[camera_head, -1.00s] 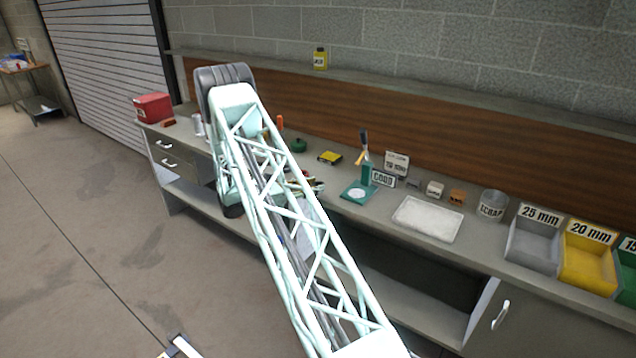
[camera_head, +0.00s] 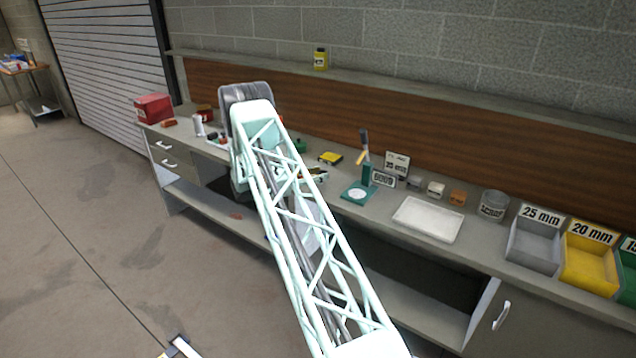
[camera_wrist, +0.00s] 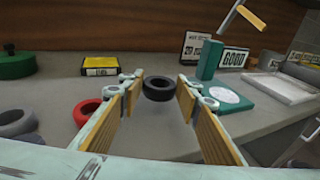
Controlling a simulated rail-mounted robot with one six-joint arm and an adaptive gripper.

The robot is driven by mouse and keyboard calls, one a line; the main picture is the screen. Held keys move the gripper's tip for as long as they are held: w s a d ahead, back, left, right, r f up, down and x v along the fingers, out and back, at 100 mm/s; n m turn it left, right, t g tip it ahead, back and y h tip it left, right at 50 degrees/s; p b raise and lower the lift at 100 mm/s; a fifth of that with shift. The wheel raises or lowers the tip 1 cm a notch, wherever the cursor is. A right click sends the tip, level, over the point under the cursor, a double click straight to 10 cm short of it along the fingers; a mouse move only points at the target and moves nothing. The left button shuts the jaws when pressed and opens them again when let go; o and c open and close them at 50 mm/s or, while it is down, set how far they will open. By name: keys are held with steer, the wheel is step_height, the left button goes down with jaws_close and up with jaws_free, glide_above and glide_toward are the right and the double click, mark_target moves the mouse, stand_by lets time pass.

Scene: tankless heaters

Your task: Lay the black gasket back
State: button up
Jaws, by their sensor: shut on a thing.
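The black gasket (camera_wrist: 159,89) is a thick ring between the fingertips of my gripper (camera_wrist: 160,88) in the wrist view. My gripper's two wood-coloured pads stand on either side of it, and it is shut on the gasket. Whether the gasket touches the bench top below it is hard to tell. A red ring (camera_wrist: 87,112) and a grey ring (camera_wrist: 16,123) lie to the left of the fingers.
The bench (camera_head: 300,215) also bears a yellow-black box (camera_wrist: 100,66), a green round thing (camera_wrist: 15,66), a teal stand (camera_wrist: 211,60) with a white disc, a GOOD sign (camera_wrist: 235,57) and a white tray (camera_head: 427,218). Labelled bins (camera_head: 536,243) stand at the right.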

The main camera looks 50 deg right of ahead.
mark_target(318, 186)
steer(key=shift+f, duration=1.75)
steer(key=shift+f, duration=0.2)
steer(key=o, duration=0.9)
steer(key=shift+r, duration=0.15)
steer(key=shift+w+a+r, duration=0.1)
steer(key=v, duration=1.1)
steer(key=shift+w+a, duration=0.1)
steer(key=shift+a, duration=0.25)
